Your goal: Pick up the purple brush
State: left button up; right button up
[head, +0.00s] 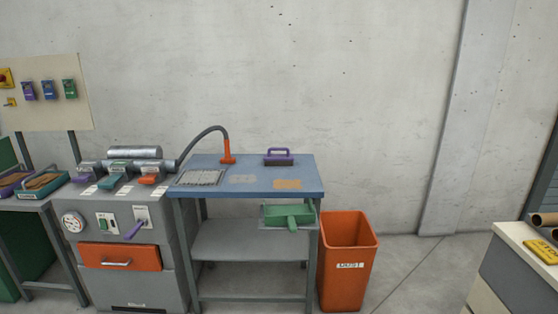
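The purple brush (278,157) has a purple handle on top and a dark lower part. It sits upright near the back edge of the blue-topped table (250,178), right of the table's middle. Nothing is touching its handle. Neither of my grippers shows in the head view.
A grey hose with an orange nozzle (227,150) arches over the table, left of the brush. An orange bin (346,258) stands to the right. A grey machine (125,250) stands left. Floor right of the bin is clear.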

aim_at(270, 159)
jog(key=z, duration=0.4)
jog(key=i+j+z, duration=0.15)
jog(key=j+z, duration=0.15)
jog(key=j, duration=0.15)
jog(key=i+j+z, duration=0.1)
jog(key=j+z, duration=0.2)
jog(key=j, duration=0.2)
jog(key=j+z, duration=0.35)
jog(key=j, duration=0.15)
jog(key=i, duration=0.05)
